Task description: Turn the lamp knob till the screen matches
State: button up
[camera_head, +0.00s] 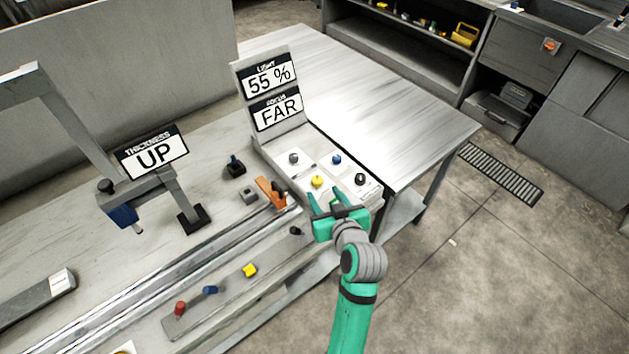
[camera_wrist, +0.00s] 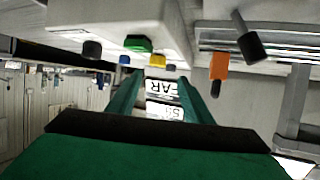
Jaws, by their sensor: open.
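The sloped panel at the bench's right end carries a LIGHT screen (camera_head: 269,79) reading 55 % and a FOCUS screen (camera_head: 277,111) reading FAR. On its top are a grey knob (camera_head: 294,158), a blue knob (camera_head: 336,159), a yellow knob (camera_head: 317,181) and a black knob (camera_head: 361,179). I cannot tell which is the lamp knob. My gripper (camera_head: 324,194) is open and empty at the panel's near edge, short of the yellow knob. The wrist view shows the yellow knob (camera_wrist: 156,61) beyond the fingertips and a green knob (camera_wrist: 138,43) beside it.
An orange-handled part (camera_head: 270,192) stands left of the panel. A THICKNESS sign (camera_head: 152,154) reading UP is on a frame at left. A rail with red (camera_head: 180,308), blue (camera_head: 210,290) and yellow (camera_head: 250,270) pieces lies in front. The steel table (camera_head: 400,125) behind is clear.

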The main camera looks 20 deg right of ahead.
aim_at(316, 181)
jog(key=x, duration=0.5)
jog(key=d+x, duration=0.1)
jog(key=x, duration=0.1)
jog(key=shift+w+f, duration=0.1)
jog(key=shift+f, duration=0.1)
jog(key=shift+w+a+f, duration=0.15)
jog(key=shift+w, duration=0.25)
jog(key=shift+w, duration=0.1)
jog(key=shift+w, duration=0.1)
jog(key=c, duration=1)
jog(key=shift+a, duration=0.25)
jog(key=shift+c, duration=0.3)
jog(key=shift+m+h, duration=0.4)
